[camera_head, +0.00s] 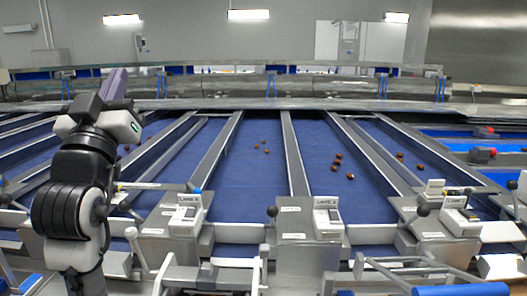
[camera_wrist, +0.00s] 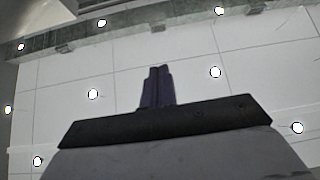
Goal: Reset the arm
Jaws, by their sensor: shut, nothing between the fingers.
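My gripper shows in the wrist view (camera_wrist: 158,72) with its two dark purple fingers pressed together and nothing between them. In the head view my arm stands folded at the left, and my gripper (camera_head: 113,84) is raised, its purple part above the left lanes. It is apart from the lanes and touches nothing that I can see. The wrist view faces a pale tiled surface with several small bright round lights, which looks like the ceiling.
Blue sorting lanes (camera_head: 232,180) with metal dividers run away from me. Several brown dates (camera_head: 337,168) lie on them. Label boxes (camera_head: 328,220) and levers (camera_head: 272,212) line the near edge. A blue bar (camera_head: 462,290) is at the lower right. A metal rail (camera_head: 300,104) crosses the back.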

